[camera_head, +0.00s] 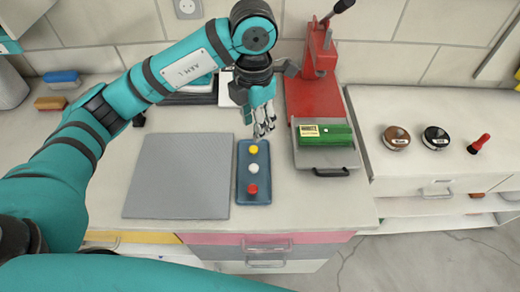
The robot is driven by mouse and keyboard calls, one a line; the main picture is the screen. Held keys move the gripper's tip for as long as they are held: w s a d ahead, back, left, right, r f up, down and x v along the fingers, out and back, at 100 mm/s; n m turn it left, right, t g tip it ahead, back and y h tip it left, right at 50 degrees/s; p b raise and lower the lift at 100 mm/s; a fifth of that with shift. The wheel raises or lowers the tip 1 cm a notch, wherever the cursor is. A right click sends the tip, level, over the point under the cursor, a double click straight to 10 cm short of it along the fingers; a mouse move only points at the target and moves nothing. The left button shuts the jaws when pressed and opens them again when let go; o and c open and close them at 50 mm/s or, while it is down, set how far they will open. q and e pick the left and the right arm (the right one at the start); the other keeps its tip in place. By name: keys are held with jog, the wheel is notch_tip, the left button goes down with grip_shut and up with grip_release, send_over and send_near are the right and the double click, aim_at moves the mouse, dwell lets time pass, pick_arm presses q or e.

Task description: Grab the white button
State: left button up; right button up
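The white button (253,168) is a small round piece in the middle of a narrow blue tray (255,197) on the counter. A yellow button (253,149) lies behind it and a red button (252,189) in front of it, in the same tray. My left gripper (262,126) points down over the back end of the tray, close to the yellow button and behind the white one. Its fingers look spread, with nothing between them. My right gripper is not in view.
A grey square mat (180,176) lies left of the tray. A red press (312,80) stands to the right, with a green box (325,135) at its base. Two round tins (396,138) (436,140) and a red-handled stamp (479,144) are farther right. Brushes (61,79) lie back left.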

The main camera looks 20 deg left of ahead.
pick_arm(q)
jog(key=p, duration=0.2)
send_over(254, 167)
jog(key=f, duration=1.1)
jog(key=shift+w+d+f, duration=0.1)
jog(key=shift+d+f, duration=0.15)
jog(key=shift+f, duration=0.15)
jog(key=f+p, duration=0.2)
jog(key=f, duration=0.2)
jog(key=shift+s+a+f+p, duration=0.2)
jog(key=shift+a+f+p, duration=0.1)
jog(key=shift+f+p, duration=0.1)
jog(key=shift+f, duration=0.3)
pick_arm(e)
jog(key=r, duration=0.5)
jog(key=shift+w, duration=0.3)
pick_arm(q)
jog(key=shift+c, duration=0.4)
jog(key=c, duration=0.4)
